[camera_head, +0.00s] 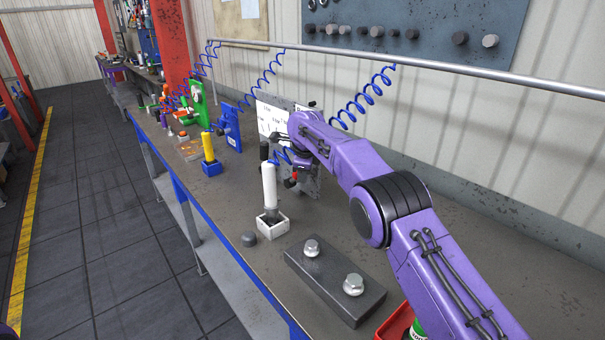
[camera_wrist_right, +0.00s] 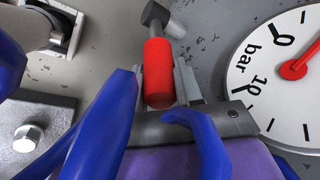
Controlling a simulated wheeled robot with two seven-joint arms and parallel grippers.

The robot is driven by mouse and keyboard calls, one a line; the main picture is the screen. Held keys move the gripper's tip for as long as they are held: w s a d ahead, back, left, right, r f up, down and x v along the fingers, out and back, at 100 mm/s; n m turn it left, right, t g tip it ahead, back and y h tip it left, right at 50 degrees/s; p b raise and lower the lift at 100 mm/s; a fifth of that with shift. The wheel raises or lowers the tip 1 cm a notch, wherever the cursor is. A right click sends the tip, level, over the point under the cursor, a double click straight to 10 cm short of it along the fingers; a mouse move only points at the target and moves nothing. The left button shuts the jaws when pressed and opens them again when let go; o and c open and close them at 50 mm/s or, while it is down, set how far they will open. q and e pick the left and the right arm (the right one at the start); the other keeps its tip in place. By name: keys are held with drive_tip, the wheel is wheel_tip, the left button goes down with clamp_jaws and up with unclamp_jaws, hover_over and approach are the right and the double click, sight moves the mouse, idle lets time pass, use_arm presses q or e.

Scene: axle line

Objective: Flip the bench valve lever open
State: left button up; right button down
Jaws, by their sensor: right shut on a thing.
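The red grip of the valve lever (camera_wrist_right: 158,72) stands out in the right wrist view, on a dark stem that ends at a dark block at the top. In the head view my right gripper (camera_head: 288,172) is in front of the grey valve panel (camera_head: 305,188), which my arm partly hides. My left gripper is out of view.
A white gauge (camera_wrist_right: 272,85) with a red needle is close to the right gripper. A white cylindrical tool (camera_head: 269,187) stands in a pale holder (camera_head: 272,223). A dark block with two bolts (camera_head: 318,282) and a red bin (camera_head: 394,326) lie nearer. Blue coiled hoses hang from the rail.

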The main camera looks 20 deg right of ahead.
drive_tip(key=shift+a+f, duration=0.1)
drive_tip(key=shift+a, duration=0.15)
drive_tip(key=c, duration=0.8)
unclamp_jaws()
drive_tip(key=shift+w, duration=0.2)
drive_tip(key=shift+s+d+r, duration=0.1)
drive_tip(key=shift+s+r, duration=0.1)
drive_tip(key=shift+r, duration=0.05)
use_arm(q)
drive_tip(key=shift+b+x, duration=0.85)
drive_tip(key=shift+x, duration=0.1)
use_arm(e)
drive_tip(key=v, duration=1)
drive_tip(key=shift+w, duration=0.15)
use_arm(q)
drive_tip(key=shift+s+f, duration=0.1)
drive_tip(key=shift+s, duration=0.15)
use_arm(e)
drive_tip(key=shift+a, duration=0.25)
